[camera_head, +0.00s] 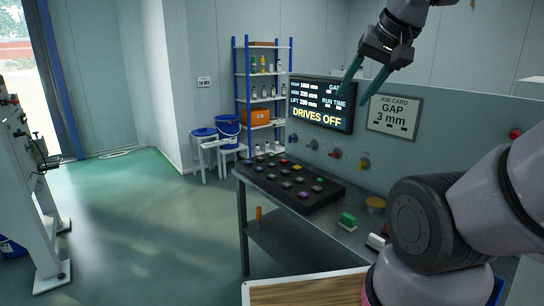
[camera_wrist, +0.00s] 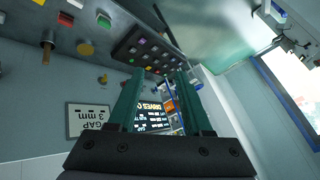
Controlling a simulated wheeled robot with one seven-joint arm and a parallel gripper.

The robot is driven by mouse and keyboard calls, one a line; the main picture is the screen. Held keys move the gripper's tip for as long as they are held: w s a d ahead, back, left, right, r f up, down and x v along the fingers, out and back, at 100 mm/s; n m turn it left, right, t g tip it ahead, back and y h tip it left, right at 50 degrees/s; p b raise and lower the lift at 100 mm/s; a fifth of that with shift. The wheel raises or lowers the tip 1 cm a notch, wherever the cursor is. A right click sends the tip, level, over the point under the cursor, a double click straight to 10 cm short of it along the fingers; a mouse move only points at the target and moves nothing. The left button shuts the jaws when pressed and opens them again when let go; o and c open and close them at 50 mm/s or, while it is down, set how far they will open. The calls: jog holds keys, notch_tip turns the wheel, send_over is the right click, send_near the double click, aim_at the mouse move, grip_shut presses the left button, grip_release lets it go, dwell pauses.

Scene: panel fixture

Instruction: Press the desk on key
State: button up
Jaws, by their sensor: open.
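The desk (camera_head: 325,217) carries a black key panel (camera_head: 318,199) with several small keys in red, yellow, green, purple, grey and other colours. Their labels are too small to read, so I cannot tell which is the desk on key. The key panel also shows upside down in the wrist view (camera_wrist: 150,47). My gripper (camera_head: 351,98) is open and empty, high above the desk and in front of the wall display, apart from the keys. Its two green fingers (camera_wrist: 160,72) point toward the panel side in the wrist view.
The display (camera_head: 320,104) reads "DRIVES OFF". A job card (camera_head: 394,115) reads "GAP 3 mm". Several knobs (camera_head: 336,152) stick out of the wall above the desk. A green block (camera_head: 347,221) sits right of the key panel.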

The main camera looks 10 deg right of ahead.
grip_shut()
dwell(1.7)
